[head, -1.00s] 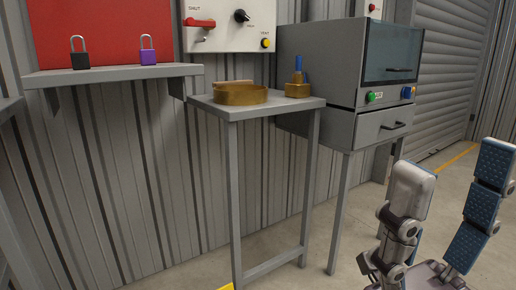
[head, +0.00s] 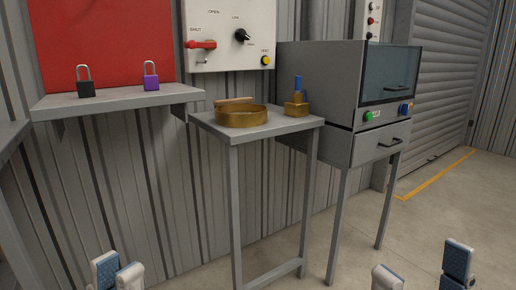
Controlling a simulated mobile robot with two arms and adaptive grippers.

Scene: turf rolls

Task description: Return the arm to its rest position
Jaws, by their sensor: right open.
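My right gripper (head: 422,270) shows at the bottom right of the head view. Its two fingers stand wide apart with nothing between them, so it is open. It is low, in front of the grey machine and apart from it. My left gripper (head: 118,275) shows at the bottom left, only by its fingertips. The two tips are close together and cut off by the picture's edge, so I cannot tell if it is open or shut. Both arms are hidden below the picture.
A small grey table (head: 255,131) bears a brass ring-shaped tray (head: 241,117) and a brass piece with a blue top (head: 297,104). A shelf (head: 110,103) holds a black padlock (head: 85,88) and a purple padlock (head: 151,82). The grey machine (head: 318,80) stands right. Floor at right is clear.

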